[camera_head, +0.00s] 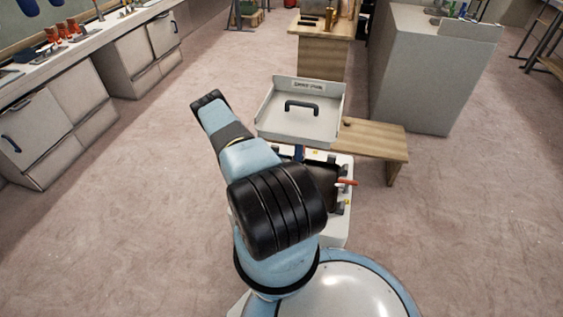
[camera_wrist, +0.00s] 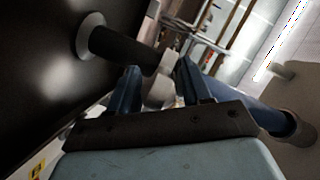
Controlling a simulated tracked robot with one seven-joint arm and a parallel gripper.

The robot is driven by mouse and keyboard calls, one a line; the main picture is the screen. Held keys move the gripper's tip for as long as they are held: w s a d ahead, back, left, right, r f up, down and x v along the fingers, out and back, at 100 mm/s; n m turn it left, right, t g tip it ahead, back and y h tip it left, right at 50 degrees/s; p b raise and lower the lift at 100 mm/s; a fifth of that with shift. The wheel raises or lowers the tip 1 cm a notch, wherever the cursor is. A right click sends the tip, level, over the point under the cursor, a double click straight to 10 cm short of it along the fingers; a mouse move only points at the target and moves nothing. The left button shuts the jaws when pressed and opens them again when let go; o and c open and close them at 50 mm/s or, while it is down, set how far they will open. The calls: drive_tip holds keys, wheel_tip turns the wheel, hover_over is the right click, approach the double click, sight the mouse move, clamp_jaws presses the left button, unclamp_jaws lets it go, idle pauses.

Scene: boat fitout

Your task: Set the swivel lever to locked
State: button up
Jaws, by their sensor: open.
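In the wrist view my gripper (camera_wrist: 157,72) is open, with its two blue fingers apart. A black rod (camera_wrist: 122,48) runs from a round pale base on a black surface toward the fingers. A grey rounded part (camera_wrist: 160,88) at its end shows between the fingers; I cannot tell whether they touch it. I cannot tell if this is the swivel lever. In the head view a small red lever (camera_head: 345,182) sticks out to the right over a white base. My arm hides my gripper there.
A shallow grey-white tray (camera_head: 268,128) with a black handle and unreadable label stands in front of my arm. A low wooden bench (camera_head: 375,140) stands to its right. A grey block (camera_head: 425,80) and wooden cabinet (camera_head: 318,55) stand behind.

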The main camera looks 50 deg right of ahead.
clamp_jaws()
idle(0.4)
